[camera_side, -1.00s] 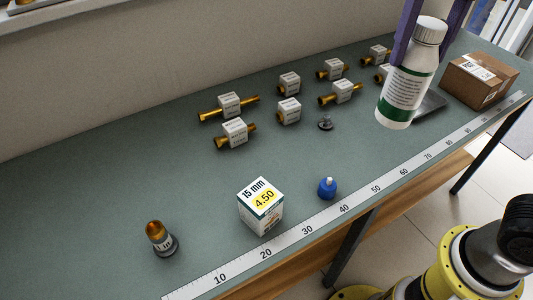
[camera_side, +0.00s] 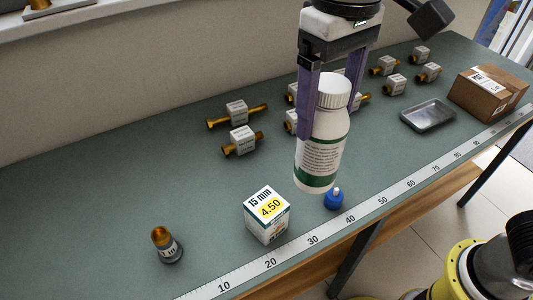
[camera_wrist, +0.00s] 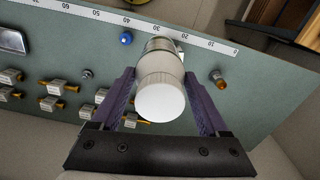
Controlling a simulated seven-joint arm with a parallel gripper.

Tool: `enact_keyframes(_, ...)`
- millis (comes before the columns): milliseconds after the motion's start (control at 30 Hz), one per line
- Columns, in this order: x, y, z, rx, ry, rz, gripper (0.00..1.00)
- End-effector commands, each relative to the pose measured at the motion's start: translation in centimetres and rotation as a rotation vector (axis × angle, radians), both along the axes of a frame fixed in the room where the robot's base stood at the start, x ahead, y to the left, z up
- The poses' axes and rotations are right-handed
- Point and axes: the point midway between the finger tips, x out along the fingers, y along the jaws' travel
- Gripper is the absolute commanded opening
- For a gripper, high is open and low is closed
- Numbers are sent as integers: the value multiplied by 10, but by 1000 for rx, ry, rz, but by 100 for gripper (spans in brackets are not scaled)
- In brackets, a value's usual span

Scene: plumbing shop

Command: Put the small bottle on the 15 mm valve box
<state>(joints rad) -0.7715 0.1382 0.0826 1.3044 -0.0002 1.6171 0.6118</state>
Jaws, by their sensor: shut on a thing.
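The small bottle (camera_side: 322,145) is white with a green band and a white cap. My gripper (camera_side: 323,110) is shut on it, with the purple fingers on either side of its upper part, and holds it upright above the bench. It also shows in the wrist view (camera_wrist: 161,95), cap toward the camera, between the fingers. The 15 mm valve box (camera_side: 267,217) stands on the bench to the left of and below the bottle in the side view, with a yellow 4.50 mark on its top. In the wrist view the box is mostly hidden behind the bottle.
A blue-capped item (camera_side: 334,198) stands just right of the box. A brass-topped fitting (camera_side: 167,245) stands to its left. Several labelled brass valves (camera_side: 240,142) line the back. A metal tray (camera_side: 428,115) and a cardboard box (camera_side: 487,93) are at the right. A ruler strip (camera_side: 300,250) runs along the front edge.

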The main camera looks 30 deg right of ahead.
Motion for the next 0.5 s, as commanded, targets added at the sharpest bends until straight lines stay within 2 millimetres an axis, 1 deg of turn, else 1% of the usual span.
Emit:
enact_keyframes(33, 9, 8, -5, 1, -1, -1, 0)
enact_keyframes(133, 24, 23, -14, 1, -2, -1, 0)
enact_keyframes(300, 39, 37, -43, 1, -1, -1, 0)
enact_keyframes(400, 46, 44, -53, 2, -3, -1, 0)
enact_keyframes(500, 49, 47, -59, 4, -3, -1, 0)
